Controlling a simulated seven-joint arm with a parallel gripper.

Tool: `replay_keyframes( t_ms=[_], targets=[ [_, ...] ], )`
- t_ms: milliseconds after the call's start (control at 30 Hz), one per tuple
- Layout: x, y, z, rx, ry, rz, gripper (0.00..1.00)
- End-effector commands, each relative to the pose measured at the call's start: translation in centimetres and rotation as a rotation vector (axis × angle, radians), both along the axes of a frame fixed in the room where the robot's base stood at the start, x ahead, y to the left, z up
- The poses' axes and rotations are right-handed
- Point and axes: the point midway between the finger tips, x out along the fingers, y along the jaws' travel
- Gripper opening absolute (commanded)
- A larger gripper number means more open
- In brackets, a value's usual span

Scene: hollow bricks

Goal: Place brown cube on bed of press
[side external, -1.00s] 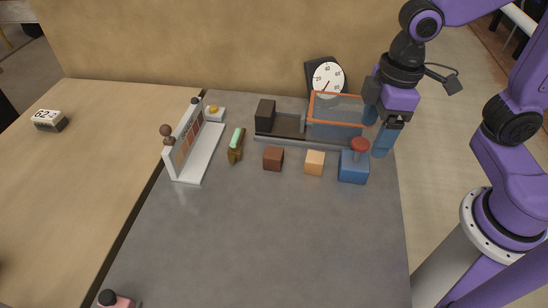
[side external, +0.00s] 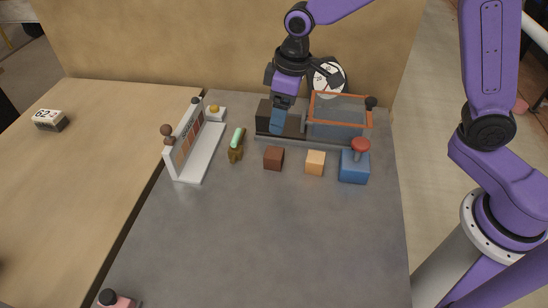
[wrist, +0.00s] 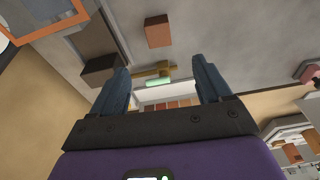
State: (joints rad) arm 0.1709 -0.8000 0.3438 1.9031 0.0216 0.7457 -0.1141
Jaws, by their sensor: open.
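The brown cube (side external: 274,158) stands on the grey table in front of the press; it also shows at the top of the wrist view (wrist: 158,31). The press (side external: 320,142) has a dark bed (side external: 294,128), a black block (side external: 262,113) at its left end and an orange-framed clear guard (side external: 341,122) at its right. My gripper (side external: 278,122) is open and empty, pointing down over the left part of the press, behind the brown cube. In the wrist view nothing is between the fingers (wrist: 160,82). The fingers partly hide the bed.
A tan cube (side external: 315,163) and a blue box with a red button (side external: 354,168) stand right of the brown cube. A green-topped wooden piece (side external: 236,147) and a white stand (side external: 199,152) are left. A dial (side external: 329,75) stands behind.

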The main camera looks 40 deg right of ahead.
Motion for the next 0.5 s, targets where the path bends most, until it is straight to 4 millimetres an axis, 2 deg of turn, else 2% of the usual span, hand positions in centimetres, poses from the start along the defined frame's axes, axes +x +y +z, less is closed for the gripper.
replay_keyframes(
  t_ms=[33,300,500],
  targets=[
    [0.0,0.0,-1.1,-0.003,0.005,0.0,0.78],
    [0.6,0.5,-6.0,-0.003,0.004,0.0,0.78],
    [0.9,0.8,-8.5,-0.002,0.002,0.0,0.78]
  ],
)
